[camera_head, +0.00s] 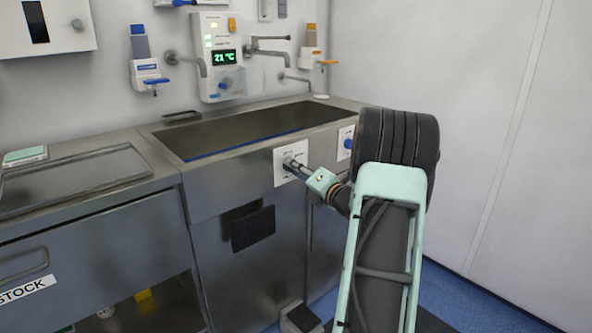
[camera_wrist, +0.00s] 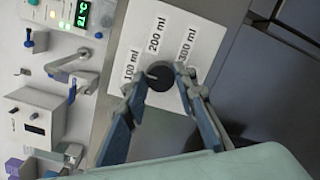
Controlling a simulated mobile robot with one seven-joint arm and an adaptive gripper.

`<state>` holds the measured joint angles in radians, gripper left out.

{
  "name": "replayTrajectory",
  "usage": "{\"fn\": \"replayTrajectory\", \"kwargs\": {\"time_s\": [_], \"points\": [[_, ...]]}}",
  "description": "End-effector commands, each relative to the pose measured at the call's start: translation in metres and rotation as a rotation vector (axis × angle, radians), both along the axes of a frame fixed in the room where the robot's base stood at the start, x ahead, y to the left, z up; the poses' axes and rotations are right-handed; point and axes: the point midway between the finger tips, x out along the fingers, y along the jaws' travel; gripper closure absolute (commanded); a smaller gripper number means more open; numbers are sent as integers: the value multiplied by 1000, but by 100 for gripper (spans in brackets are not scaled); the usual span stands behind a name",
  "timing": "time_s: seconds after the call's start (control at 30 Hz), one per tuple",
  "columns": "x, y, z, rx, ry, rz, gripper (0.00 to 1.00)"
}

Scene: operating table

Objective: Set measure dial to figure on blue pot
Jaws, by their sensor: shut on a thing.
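The plate (camera_head: 280,172) is on the front of the steel sink unit in the head view. My gripper (camera_head: 294,164) reaches the dial from the right. In the wrist view my gripper (camera_wrist: 159,76) has its two fingers on opposite sides of the dial, shut on it. The dial's pointer cannot be made out. I cannot identify a blue pot in either view.
A second white plate with a blue knob (camera_head: 348,144) sits just right of the dial plate. The sink basin (camera_head: 250,130) lies above. A wall unit reading 21 °C (camera_head: 223,57), taps and dispensers (camera_head: 147,72) are behind. A dark panel (camera_head: 252,228) is below.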

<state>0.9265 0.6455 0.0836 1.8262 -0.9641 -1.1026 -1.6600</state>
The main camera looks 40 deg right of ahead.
Motion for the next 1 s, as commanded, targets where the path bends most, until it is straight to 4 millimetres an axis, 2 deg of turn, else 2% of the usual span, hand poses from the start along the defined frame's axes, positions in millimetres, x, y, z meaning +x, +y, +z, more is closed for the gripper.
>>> {"fn": "replayTrajectory", "kwargs": {"time_s": [0.27,0.47,1.0], "points": [[0,0,0,20,2,1,98],[0,0,1,104,9,0,99],[0,-1,2,582,49,-1,99]]}}
